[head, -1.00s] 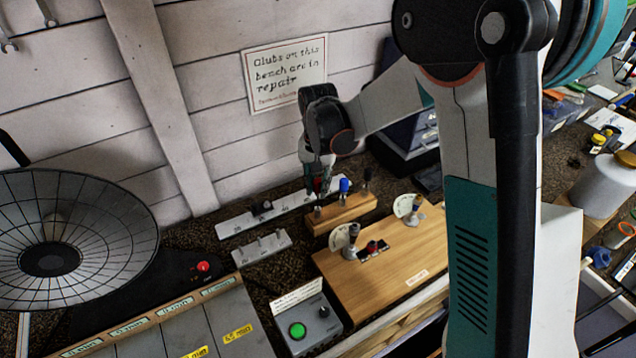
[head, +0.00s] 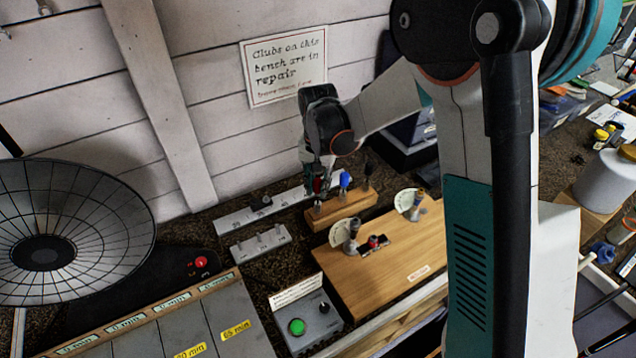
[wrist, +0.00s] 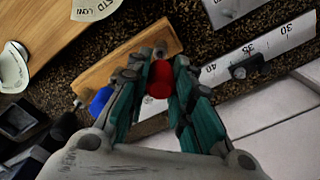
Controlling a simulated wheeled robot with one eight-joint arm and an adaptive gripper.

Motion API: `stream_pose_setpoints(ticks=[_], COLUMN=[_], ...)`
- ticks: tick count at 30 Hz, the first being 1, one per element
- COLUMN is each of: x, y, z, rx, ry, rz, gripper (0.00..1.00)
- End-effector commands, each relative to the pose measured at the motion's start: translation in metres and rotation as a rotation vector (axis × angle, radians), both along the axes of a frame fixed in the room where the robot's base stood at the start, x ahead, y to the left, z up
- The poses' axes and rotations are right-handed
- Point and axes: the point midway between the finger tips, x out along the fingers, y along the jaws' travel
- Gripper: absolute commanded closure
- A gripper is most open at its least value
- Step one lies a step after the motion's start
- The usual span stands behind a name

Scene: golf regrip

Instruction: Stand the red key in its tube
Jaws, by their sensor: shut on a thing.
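The red key (head: 318,185) is between the fingers of my gripper (head: 318,178), over the left end of a wooden block (head: 340,209) in the head view. In the wrist view its red head (wrist: 160,79) shows between the teal fingertips (wrist: 158,88). My gripper is shut on it. The key looks roughly upright. Its lower end is hard to make out, so I cannot tell whether it is inside a tube. A blue key (head: 345,180) and a dark one (head: 367,172) stand in the block to the right.
A wooden board (head: 400,250) with two pale dials and metal posts lies in front of the block. A white numbered rail (head: 240,216) runs behind, and a grey stepped piece (head: 260,243) lies left. A box with a green button (head: 297,327) stands in front.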

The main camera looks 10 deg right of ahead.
Motion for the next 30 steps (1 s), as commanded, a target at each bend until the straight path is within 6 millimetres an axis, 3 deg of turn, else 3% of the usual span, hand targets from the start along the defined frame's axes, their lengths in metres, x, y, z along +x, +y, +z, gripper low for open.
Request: stream_pose_setpoints(ticks=[23,24,26,30], x=[0.000,0.000,0.000,0.000], y=[0.000,0.000,0.000,0.000], z=[-0.018,-0.018,-0.017,-0.017], rx=[0.000,0.000,0.000,0.000], ry=[0.000,0.000,0.000,0.000], rz=[0.000,0.000,0.000,0.000], gripper=[1.00,0.72,0.59,0.56])
